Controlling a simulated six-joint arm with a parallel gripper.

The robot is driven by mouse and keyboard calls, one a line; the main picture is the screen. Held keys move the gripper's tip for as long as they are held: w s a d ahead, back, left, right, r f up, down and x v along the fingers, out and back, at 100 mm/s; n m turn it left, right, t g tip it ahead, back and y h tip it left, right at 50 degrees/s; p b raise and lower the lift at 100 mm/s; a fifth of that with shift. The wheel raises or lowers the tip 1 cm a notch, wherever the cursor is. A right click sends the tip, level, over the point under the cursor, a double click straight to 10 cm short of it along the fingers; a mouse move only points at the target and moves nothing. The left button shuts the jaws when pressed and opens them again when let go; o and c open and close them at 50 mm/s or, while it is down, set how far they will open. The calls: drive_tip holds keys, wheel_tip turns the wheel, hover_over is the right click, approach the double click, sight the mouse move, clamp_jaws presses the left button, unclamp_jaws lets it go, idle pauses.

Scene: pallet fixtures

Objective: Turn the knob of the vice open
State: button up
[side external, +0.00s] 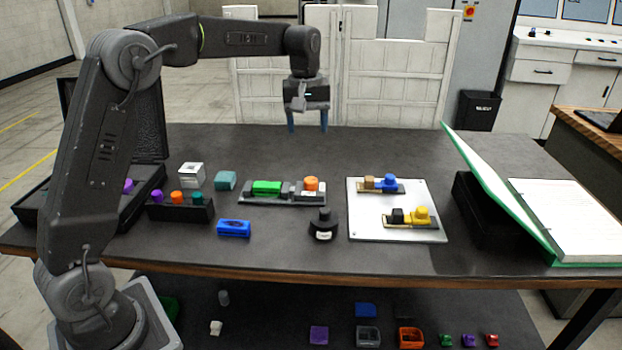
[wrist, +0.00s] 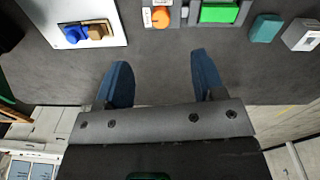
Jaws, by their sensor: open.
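The vice (side external: 253,200) is a long grey fixture in the middle of the table, with a green block (side external: 267,187) between its jaws. Its orange knob (side external: 311,184) stands at the right end beside a white label. In the wrist view the knob (wrist: 160,16) and the green block (wrist: 219,12) show at the top edge, where part of the vice is cut off. My gripper (side external: 308,124) hangs above the far part of the table, fingers down, behind and above the vice. Its blue fingers (wrist: 161,70) are apart with nothing between them.
A white plate (side external: 365,228) with two smaller fixtures, blue-knobbed and yellow-knobbed, lies right of the vice. A black round-topped part (side external: 323,225) and a blue block (side external: 234,228) sit in front. A teal block (side external: 225,180) stands left. An open green binder (side external: 490,180) leans at right.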

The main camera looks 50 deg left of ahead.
sight(311, 179)
drive_tip(key=shift+n+g, duration=0.3)
drive_tip(key=shift+n, duration=0.4)
drive_tip(key=w+f, duration=0.1)
drive_tip(key=f, duration=0.4)
drive_tip(key=w+a+f, duration=0.1)
drive_tip(key=f, duration=0.5)
drive_tip(key=w+a+f, duration=0.1)
drive_tip(key=f, duration=0.5)
drive_tip(key=shift+a, duration=0.1)
drive_tip(key=c, duration=0.9)
drive_tip(key=shift+r, duration=0.1)
drive_tip(key=shift+c, duration=0.2)
